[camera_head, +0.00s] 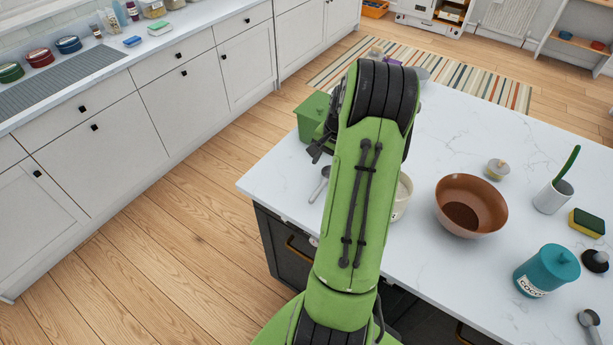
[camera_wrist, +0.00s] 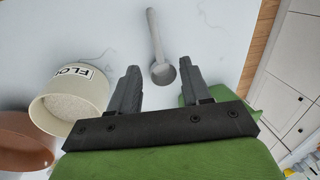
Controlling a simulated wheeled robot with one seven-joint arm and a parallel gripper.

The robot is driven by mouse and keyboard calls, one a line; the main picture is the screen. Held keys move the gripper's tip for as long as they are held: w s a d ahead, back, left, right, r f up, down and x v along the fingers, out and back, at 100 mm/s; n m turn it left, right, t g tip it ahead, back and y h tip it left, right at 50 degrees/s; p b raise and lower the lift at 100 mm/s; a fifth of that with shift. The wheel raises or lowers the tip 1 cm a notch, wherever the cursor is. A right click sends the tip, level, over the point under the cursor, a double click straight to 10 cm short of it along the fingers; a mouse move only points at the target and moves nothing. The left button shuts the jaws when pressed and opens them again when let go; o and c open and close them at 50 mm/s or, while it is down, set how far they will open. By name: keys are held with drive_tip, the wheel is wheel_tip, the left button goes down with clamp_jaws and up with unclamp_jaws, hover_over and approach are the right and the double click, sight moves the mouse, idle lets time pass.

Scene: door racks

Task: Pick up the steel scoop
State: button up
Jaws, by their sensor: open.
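The steel scoop (camera_wrist: 156,35) lies on the white marble counter in the wrist view, its handle pointing to the top and its round bowl nearest me. It also shows in the head view (camera_head: 320,184), just left of my green arm, near the counter's left edge. My gripper (camera_wrist: 160,68) is open and empty. In the wrist view its two dark fingers stand on either side of the scoop's bowl. I cannot tell how high the fingers are above the counter. In the head view my arm hides most of the gripper.
A cream flour canister (camera_wrist: 72,106) stands left of the fingers, with a brown bowl (camera_head: 471,206) beyond it. A green container (camera_head: 311,115) stands at the counter's left edge. A teal cocoa jar (camera_head: 546,270) and another metal spoon (camera_head: 590,322) are at the right.

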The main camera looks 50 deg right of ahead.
hover_over(318, 190)
drive_tip(key=f, duration=0.8)
drive_tip(key=shift+s+f, duration=0.3)
drive_tip(key=f, duration=0.3)
drive_tip(key=f+p, duration=0.1)
drive_tip(key=f, duration=0.1)
drive_tip(key=shift+w, duration=0.25)
clamp_jaws()
